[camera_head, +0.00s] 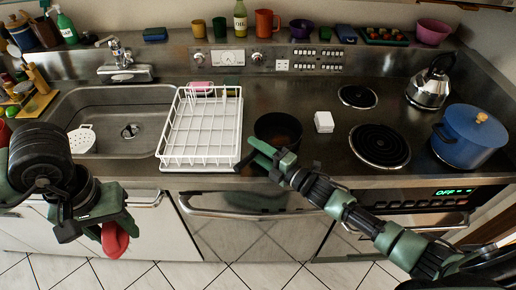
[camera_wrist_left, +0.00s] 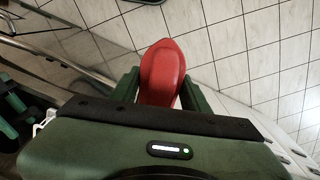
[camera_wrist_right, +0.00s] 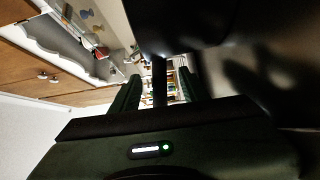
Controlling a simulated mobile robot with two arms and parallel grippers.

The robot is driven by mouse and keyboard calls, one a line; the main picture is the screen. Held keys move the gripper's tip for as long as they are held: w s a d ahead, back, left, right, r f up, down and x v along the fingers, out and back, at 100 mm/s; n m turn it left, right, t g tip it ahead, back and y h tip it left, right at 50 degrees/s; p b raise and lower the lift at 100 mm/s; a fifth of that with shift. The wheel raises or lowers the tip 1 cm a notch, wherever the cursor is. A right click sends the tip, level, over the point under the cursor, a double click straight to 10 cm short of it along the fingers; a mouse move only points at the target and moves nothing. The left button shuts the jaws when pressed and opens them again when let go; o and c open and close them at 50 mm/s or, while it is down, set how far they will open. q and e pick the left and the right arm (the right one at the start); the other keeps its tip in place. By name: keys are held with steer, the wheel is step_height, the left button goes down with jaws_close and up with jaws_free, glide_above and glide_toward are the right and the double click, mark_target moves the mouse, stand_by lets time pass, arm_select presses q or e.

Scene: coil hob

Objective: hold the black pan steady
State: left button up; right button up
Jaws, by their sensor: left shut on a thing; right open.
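The black pan (camera_head: 278,129) sits on the counter just right of the white dish rack, its handle (camera_head: 243,162) pointing to the lower left. My right gripper (camera_head: 262,154) is at the pan's front left, with open fingers. In the right wrist view the dark handle (camera_wrist_right: 159,82) runs between the two fingers, with a gap on each side, and the dark pan (camera_wrist_right: 185,22) lies beyond. My left gripper (camera_head: 108,228) is in front of the counter at lower left, shut on a red rounded object (camera_wrist_left: 162,75) above the floor.
The white dish rack (camera_head: 163,155) stands close to the pan's left. A small white box (camera_head: 324,122) is to its right, then coil burners (camera_head: 380,145), a blue pot (camera_head: 468,139) and a kettle (camera_head: 430,88). The sink (camera_head: 101,109) is at left.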

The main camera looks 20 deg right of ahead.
steer(key=shift+s, duration=0.1)
jaws_close()
steer(key=shift+r, duration=0.15)
stand_by(1.5)
steer(key=shift+c, duration=0.7)
jaws_free()
